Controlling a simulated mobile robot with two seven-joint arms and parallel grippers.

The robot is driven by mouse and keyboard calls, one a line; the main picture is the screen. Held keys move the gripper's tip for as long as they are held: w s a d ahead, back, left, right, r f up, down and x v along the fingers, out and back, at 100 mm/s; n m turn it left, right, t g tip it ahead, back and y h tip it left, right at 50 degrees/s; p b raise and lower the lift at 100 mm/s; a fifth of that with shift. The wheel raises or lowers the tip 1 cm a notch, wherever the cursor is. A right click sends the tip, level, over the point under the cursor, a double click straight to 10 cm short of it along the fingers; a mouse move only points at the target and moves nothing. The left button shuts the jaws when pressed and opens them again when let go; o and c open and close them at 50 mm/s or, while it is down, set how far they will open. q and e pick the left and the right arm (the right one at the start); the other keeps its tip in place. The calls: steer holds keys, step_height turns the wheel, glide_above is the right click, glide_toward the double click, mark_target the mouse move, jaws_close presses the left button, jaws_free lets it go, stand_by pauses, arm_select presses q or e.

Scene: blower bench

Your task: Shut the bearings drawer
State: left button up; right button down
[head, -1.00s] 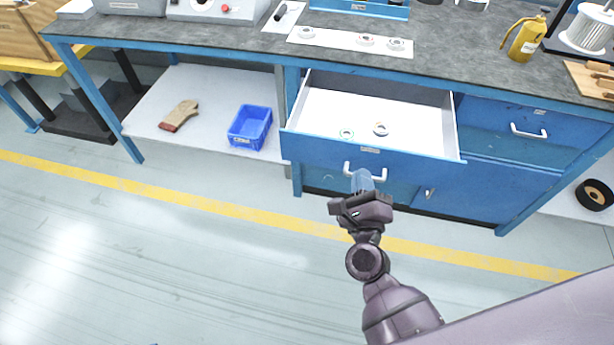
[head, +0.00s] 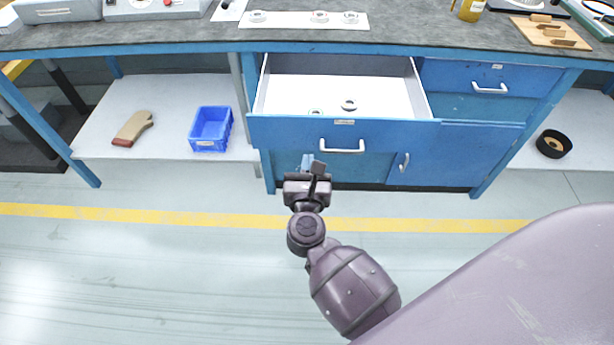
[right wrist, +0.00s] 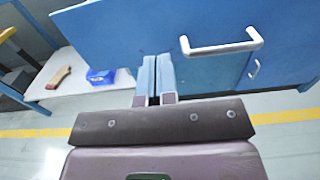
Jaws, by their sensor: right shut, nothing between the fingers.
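The bearings drawer (head: 285,131) is pulled out from the blue bench, with its white inside showing. Two small ring-shaped bearings lie in it, one of them (head: 349,104) near the middle and one close to the front panel. Its pale handle (head: 342,147) is on the front panel and also shows in the right wrist view (right wrist: 222,49). My right gripper (head: 310,162) is shut and empty, low in front of the drawer and left of the handle. In the right wrist view its blue fingers (right wrist: 157,78) lie together, apart from the handle. My left gripper is not in view.
A closed drawer (head: 490,77) and a cupboard door (head: 455,155) are to the right. The floor in front is clear.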

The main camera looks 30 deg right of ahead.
mark_target(310, 132)
steer(key=x, duration=0.6)
steer(key=shift+w+d+f, duration=0.1)
steer(key=shift+w, duration=0.15)
steer(key=shift+w+d, duration=0.25)
steer(key=shift+w, duration=0.2)
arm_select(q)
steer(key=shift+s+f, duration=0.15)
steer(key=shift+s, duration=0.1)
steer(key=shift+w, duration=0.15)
arm_select(e)
steer(key=shift+w+d, duration=0.1)
